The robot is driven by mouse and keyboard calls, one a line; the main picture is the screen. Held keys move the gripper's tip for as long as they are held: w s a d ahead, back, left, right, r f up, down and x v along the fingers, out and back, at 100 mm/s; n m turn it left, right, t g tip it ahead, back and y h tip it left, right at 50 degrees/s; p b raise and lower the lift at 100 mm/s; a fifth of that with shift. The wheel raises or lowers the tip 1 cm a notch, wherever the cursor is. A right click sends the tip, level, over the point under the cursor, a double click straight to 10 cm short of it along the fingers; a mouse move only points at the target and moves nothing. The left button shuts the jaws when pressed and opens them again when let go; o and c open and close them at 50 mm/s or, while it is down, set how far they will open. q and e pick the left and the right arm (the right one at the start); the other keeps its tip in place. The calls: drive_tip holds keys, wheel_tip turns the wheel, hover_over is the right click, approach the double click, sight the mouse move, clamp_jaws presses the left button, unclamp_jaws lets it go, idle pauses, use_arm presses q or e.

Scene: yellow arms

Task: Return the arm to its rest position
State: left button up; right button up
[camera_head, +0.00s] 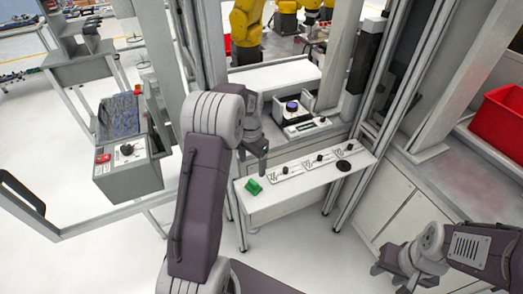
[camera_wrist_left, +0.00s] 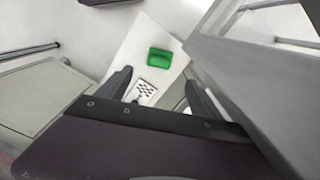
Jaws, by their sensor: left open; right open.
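My left arm reaches up through the middle of the head view. Its gripper (camera_head: 262,168) hangs over the left part of a narrow white bench, above and beside a green block (camera_head: 253,187). In the left wrist view my left gripper (camera_wrist_left: 160,90) is open, its two fingers apart with nothing held between them. The green block (camera_wrist_left: 160,58) lies on the white bench beyond the fingertips, apart from them. My right gripper (camera_head: 392,268) is at the lower right of the head view, away from the bench, open, with nothing visible in it.
The white bench (camera_head: 300,195) carries several plates with dark knobs and a black disc (camera_head: 344,166). Metal frame posts rise behind and right of it. A grey control box (camera_head: 128,170) stands left. A red bin (camera_head: 500,120) sits on the right counter. White floor is clear left of the bench.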

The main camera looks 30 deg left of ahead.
use_arm(q)
drive_tip(key=s+d+r+m, duration=0.1)
drive_tip(key=s+d+r, duration=0.45)
drive_tip(key=d, duration=0.25)
drive_tip(key=s+d+f+n, duration=0.1)
drive_tip(key=s+f+n, duration=0.1)
drive_tip(key=s, duration=0.4)
drive_tip(key=s+d+f+n+t, duration=0.1)
drive_tip(key=s+d+f+n, duration=0.1)
drive_tip(key=s, duration=0.4)
drive_tip(key=shift+s+f+n, duration=0.4)
drive_tip(key=shift+f, duration=0.25)
